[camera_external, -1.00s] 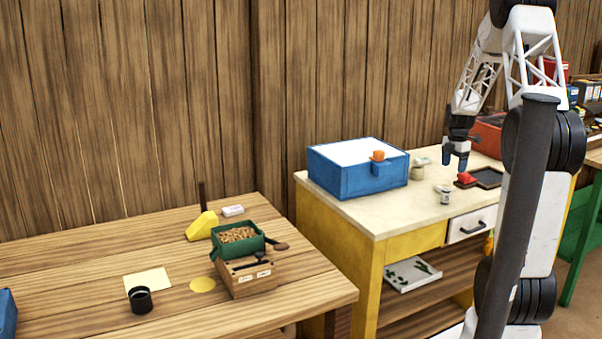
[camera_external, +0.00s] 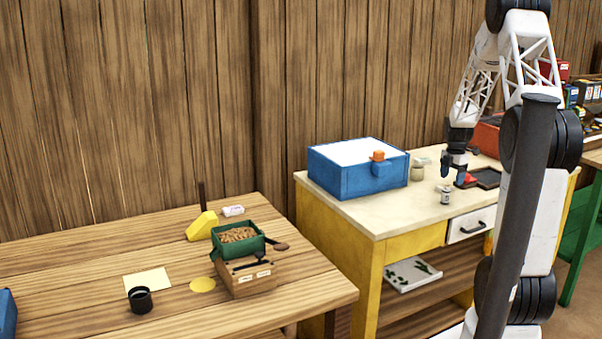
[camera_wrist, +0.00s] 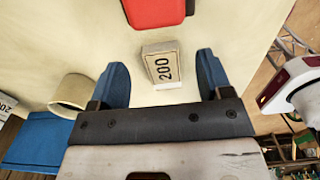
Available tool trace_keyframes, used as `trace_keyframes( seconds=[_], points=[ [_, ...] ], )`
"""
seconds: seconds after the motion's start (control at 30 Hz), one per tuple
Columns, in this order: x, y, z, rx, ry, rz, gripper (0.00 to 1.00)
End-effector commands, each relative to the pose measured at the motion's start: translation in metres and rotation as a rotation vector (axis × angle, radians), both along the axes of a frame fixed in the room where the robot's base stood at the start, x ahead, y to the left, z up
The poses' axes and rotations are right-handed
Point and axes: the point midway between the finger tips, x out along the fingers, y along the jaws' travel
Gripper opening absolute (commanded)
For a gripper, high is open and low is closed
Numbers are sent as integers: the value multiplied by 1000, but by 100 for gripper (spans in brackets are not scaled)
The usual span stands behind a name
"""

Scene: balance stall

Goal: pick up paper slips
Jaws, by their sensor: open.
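In the wrist view, a small cream block or stack marked "200" (camera_wrist: 162,66) lies on the pale tabletop between my gripper's blue fingers. It may be the paper slips; I cannot tell loose sheets in it. A thin white edge shows just below it. My gripper (camera_wrist: 158,70) is open, with a finger on each side and a gap to the block. In the external view my gripper (camera_external: 453,171) points down, low over the yellow-sided table, and the block there is hidden or too small to make out.
A red object (camera_wrist: 155,12) lies just beyond the block. A blue box (camera_external: 345,182) and dark tray (camera_external: 488,178) share the table (camera_external: 385,222).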

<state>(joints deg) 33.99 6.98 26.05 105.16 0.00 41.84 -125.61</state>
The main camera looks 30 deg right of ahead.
Motion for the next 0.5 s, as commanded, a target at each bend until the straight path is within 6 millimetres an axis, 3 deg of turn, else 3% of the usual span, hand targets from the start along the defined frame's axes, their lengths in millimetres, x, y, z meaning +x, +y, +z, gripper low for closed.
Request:
trace_keyframes(
  seconds=[0.2,0.5],
  points=[
    [0,0,-23,1,1,0,72],
    [0,0,-29,-1,-1,0,72]
  ],
)
